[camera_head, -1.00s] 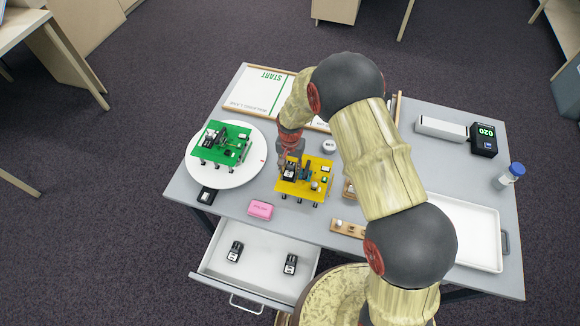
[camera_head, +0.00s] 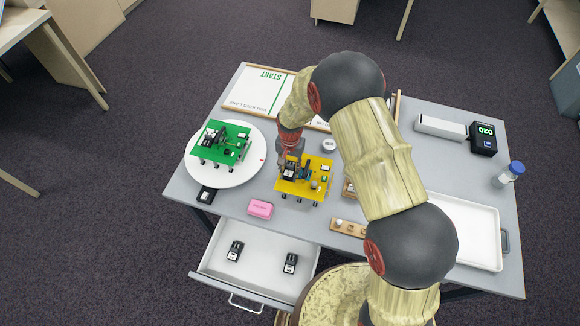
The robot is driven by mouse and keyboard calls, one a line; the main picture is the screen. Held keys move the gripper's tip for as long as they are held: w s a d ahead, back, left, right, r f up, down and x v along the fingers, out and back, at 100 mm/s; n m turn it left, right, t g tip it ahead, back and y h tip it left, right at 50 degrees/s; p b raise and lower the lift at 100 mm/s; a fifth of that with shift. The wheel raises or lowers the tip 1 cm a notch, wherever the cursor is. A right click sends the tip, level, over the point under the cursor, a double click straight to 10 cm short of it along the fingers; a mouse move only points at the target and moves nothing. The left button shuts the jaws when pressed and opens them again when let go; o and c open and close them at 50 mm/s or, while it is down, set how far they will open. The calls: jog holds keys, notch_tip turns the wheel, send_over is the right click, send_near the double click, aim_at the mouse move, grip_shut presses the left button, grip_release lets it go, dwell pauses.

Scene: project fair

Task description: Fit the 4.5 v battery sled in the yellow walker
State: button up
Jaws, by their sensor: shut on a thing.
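The yellow walker (camera_head: 314,195), a yellow board on short dark legs with small parts on top, stands on the grey table. My gripper (camera_head: 290,165) reaches down over its left back part. It is shut on a small dark block (camera_head: 289,172), which looks like a battery sled, at the board's top. I cannot tell whether the block is seated or just above its place, and its label is too small to read. Two similar black sleds, a left one (camera_head: 235,251) and a right one (camera_head: 290,263), lie apart in the open white drawer (camera_head: 263,267).
A green walker (camera_head: 221,141) stands on a round white plate (camera_head: 229,180) at left. A pink block (camera_head: 261,209), a small black device (camera_head: 207,195) and a wooden holder (camera_head: 347,228) lie near the front. A white tray (camera_head: 478,255) is at right. My arm hides the table's middle.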

jog(key=shift+s+d+f, duration=0.2)
jog(key=shift+s+f, duration=0.25)
jog(key=shift+s, duration=0.05)
jog(key=o, duration=1.1)
jog(key=shift+o, duration=0.2)
jog(key=shift+w, duration=0.1)
jog(key=shift+w+r, duration=0.15)
jog(key=shift+w+a+r+p, duration=0.1)
jog(key=shift+r+p, duration=0.2)
jog(key=shift+r, duration=0.3)
jog(key=shift+w+r+p, duration=0.1)
jog(key=shift+r+p, duration=1.7)
jog(key=shift+r, duration=1.5)
